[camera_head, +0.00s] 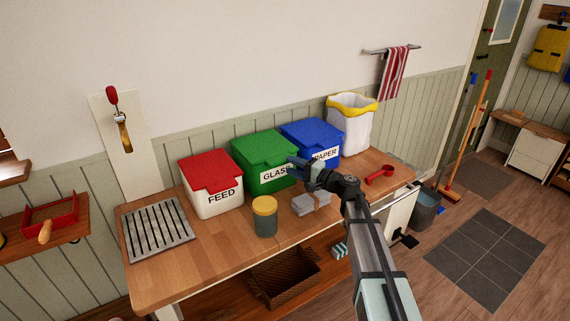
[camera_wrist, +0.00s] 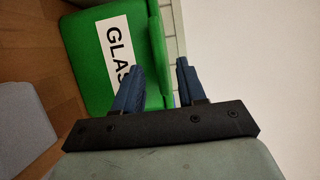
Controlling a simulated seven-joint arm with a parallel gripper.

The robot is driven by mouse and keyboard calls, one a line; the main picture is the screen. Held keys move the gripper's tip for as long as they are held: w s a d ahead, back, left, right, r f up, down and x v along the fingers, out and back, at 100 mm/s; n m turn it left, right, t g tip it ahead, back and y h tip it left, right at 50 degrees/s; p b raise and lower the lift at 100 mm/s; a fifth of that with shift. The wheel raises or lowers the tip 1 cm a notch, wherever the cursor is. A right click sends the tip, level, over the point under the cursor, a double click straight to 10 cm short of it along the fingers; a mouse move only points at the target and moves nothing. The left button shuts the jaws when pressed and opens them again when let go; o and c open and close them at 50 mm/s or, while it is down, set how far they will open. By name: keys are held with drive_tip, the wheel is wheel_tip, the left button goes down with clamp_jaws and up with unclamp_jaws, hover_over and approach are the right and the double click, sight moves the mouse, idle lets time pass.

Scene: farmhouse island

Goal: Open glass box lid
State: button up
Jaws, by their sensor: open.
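The green glass box (camera_head: 268,175) with a white GLASS label stands on the wooden counter between two other boxes. Its green lid (camera_head: 262,147) is down. My gripper (camera_head: 292,163) is in front of the right part of this box and covers the end of its label. In the wrist view the green box (camera_wrist: 90,55) fills the upper left, with its label (camera_wrist: 118,55) partly behind a finger. Whether a finger touches the box or lid I cannot tell.
A yellow-lidded jar (camera_head: 265,217), a grey item (camera_head: 312,202) and a red scoop (camera_head: 380,175) lie in front. The counter (camera_head: 222,246) is bare at front left.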

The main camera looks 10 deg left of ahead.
sight(285, 163)
drive_tip(key=shift+x, duration=1.95)
drive_tip(key=shift+c, duration=0.3)
clamp_jaws()
